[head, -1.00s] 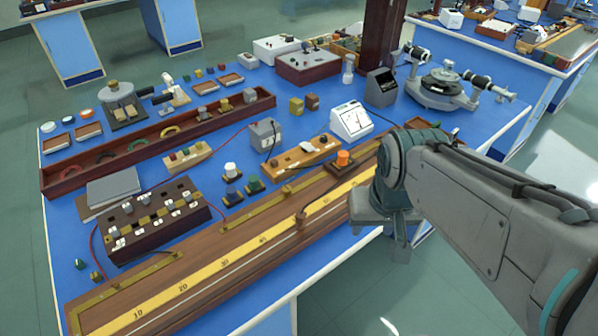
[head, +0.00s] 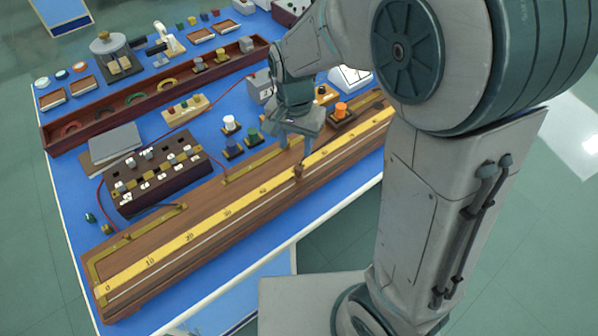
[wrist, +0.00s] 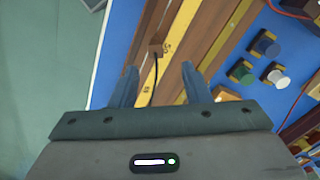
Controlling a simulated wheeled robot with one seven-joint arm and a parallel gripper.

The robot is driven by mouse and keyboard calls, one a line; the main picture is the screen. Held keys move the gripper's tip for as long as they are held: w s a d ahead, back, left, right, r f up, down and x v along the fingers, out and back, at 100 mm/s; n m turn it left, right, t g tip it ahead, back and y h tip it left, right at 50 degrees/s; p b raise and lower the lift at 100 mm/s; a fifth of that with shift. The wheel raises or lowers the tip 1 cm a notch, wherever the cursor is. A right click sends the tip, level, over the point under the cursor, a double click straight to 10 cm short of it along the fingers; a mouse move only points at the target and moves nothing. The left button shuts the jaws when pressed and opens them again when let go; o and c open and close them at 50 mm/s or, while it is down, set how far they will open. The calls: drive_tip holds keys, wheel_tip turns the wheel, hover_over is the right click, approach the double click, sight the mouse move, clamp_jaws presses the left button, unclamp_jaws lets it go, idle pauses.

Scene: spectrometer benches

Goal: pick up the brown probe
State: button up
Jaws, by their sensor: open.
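The brown probe (head: 298,172) stands on the yellow scale of the long wooden metre bridge (head: 160,228). In the wrist view the probe (wrist: 156,47) is a small brown block with a dark cable, just beyond the fingertips and roughly centred between them. My gripper (wrist: 159,72) is open, with two blue-grey fingers apart and nothing between them. In the head view my gripper (head: 292,144) hangs over the bridge, a little behind the probe. The gap between fingers and probe is hard to judge there.
White, blue and green knobs (head: 230,124) stand behind the bridge. An orange-topped block (head: 341,109) is close to the right of my gripper. A dark plug box (head: 155,180) sits at left. The table's front edge (head: 240,272) runs along the bridge.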

sight(299, 167)
wheel_tip(299, 167, down, 5)
drive_tip(key=shift+r, duration=0.2)
drive_tip(key=shift+d+f, duration=0.2)
drive_tip(key=shift+f, duration=1.15)
drive_tip(key=shift+d+f, duration=0.15)
drive_tip(key=shift+f, duration=1.15)
clamp_jaws()
